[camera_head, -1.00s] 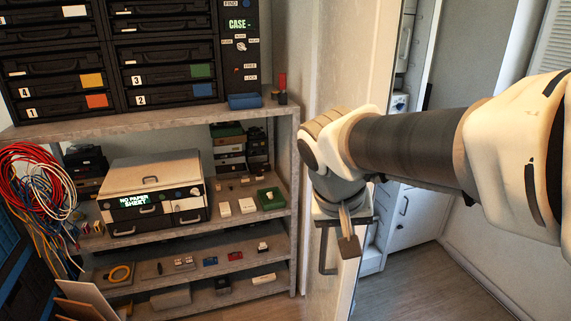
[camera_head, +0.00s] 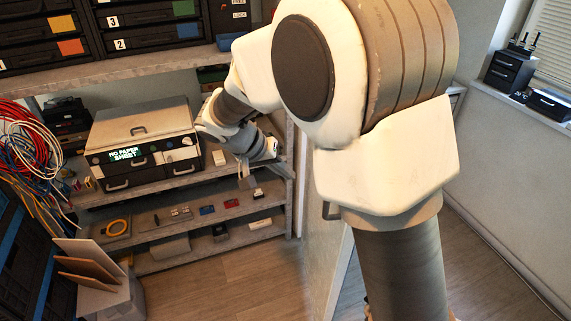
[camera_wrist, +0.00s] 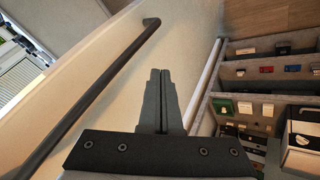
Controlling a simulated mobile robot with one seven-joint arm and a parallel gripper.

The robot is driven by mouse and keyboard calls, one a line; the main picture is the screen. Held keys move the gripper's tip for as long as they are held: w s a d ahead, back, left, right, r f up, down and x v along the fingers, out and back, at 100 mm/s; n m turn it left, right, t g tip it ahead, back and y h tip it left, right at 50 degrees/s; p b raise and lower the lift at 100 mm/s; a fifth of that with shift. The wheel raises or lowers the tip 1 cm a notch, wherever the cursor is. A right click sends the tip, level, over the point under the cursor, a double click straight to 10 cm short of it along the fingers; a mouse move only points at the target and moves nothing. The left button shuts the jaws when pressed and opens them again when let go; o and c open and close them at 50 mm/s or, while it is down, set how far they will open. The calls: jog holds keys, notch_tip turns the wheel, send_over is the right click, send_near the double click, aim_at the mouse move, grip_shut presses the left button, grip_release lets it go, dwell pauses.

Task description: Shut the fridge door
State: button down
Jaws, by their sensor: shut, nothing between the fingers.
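The fridge door (camera_head: 324,255) is a pale panel standing open, its edge toward me in the head view. Its dark bar handle (camera_head: 327,211) shows in part beside my arm, which hides much of the door. In the wrist view the door (camera_wrist: 190,40) is a broad cream surface, with the long handle (camera_wrist: 92,92) running along the left. My gripper (camera_wrist: 160,74) is shut and empty, right of the handle and in front of the door; I cannot tell whether it touches. In the head view my gripper (camera_head: 243,175) is left of the door, before the shelves.
A shelf unit (camera_head: 292,185) stands close left of the door, holding a printer-like box (camera_head: 145,140) and small parts. Cables (camera_head: 30,150) hang at far left. Boards (camera_head: 88,265) stand in a bin at lower left. Wood floor (camera_head: 220,275) before the shelves is clear.

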jog(key=w+d+f+p, duration=0.1)
jog(key=d+f+p, duration=0.1)
jog(key=d+f, duration=0.3)
jog(key=shift+w+d, duration=0.2)
jog(key=shift+d, duration=0.95)
jog(key=shift+d+f, duration=0.15)
